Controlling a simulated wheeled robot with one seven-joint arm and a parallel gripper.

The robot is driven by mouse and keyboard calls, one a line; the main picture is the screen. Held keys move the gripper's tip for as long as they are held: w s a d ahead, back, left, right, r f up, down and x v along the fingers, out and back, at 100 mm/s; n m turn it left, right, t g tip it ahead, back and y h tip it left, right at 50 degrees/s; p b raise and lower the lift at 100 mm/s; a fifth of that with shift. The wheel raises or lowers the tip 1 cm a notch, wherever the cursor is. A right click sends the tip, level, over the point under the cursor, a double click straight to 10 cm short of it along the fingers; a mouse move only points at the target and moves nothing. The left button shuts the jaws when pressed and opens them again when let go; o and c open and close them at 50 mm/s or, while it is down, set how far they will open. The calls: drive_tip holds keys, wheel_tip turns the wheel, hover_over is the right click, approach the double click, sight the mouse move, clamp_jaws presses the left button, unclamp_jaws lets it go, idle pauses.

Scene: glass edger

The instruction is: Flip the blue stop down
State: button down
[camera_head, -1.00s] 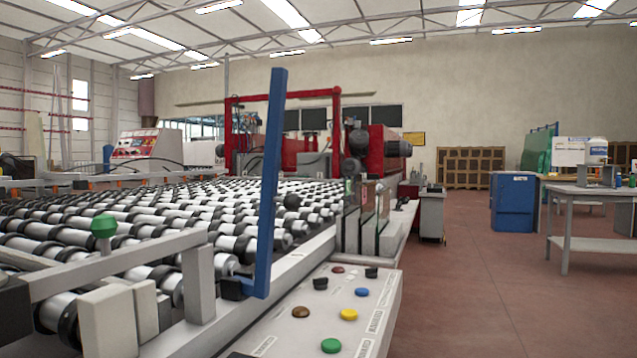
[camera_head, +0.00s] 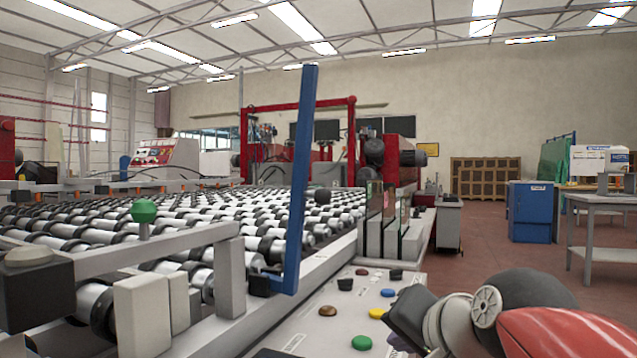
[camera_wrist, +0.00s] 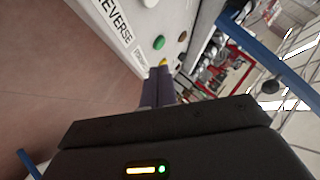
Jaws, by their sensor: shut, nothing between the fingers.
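The blue stop (camera_head: 300,175) is a long blue bar standing nearly upright, leaning slightly, at the edge of the roller conveyor. Its lower end meets a dark bracket (camera_head: 265,283). In the wrist view a blue bar (camera_wrist: 268,62) crosses the upper right at a slant. My gripper (camera_wrist: 159,72) is shut and empty, its dark fingers pointing toward the button panel. In the head view my arm reaches in from the lower right, apart from the stop and to its right. The fingertips are hard to make out there.
The button panel (camera_head: 340,318) with several coloured buttons lies right of the stop. A grey rail with a green knob (camera_head: 144,211) stands left. Rollers (camera_head: 195,225) fill the space behind. Open floor (camera_head: 478,255) lies to the right.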

drive_tip(key=w+a+r+m+t+y+b, duration=0.2)
drive_tip(key=w+r+m+t, duration=0.1)
drive_tip(key=r, duration=0.7)
drive_tip(key=w+a+r+m+t+y+b, duration=0.2)
drive_tip(key=w+r+m+t+b, duration=0.1)
drive_tip(key=r, duration=0.7)
drive_tip(key=shift+w+a+r+m, duration=0.15)
drive_tip(key=shift+w+r+m, duration=0.25)
drive_tip(key=shift+w+m, duration=0.45)
drive_tip(key=p, duration=0.2)
approach(308, 170)
drive_tip(key=w+d, duration=0.2)
drive_tip(key=w, duration=0.1)
drive_tip(key=w+a+p, duration=0.1)
drive_tip(key=a, duration=0.1)
drive_tip(key=w+a+p, duration=0.1)
drive_tip(key=a, duration=0.1)
drive_tip(key=shift+w+a+r, duration=0.1)
drive_tip(key=shift+w+a, duration=0.1)
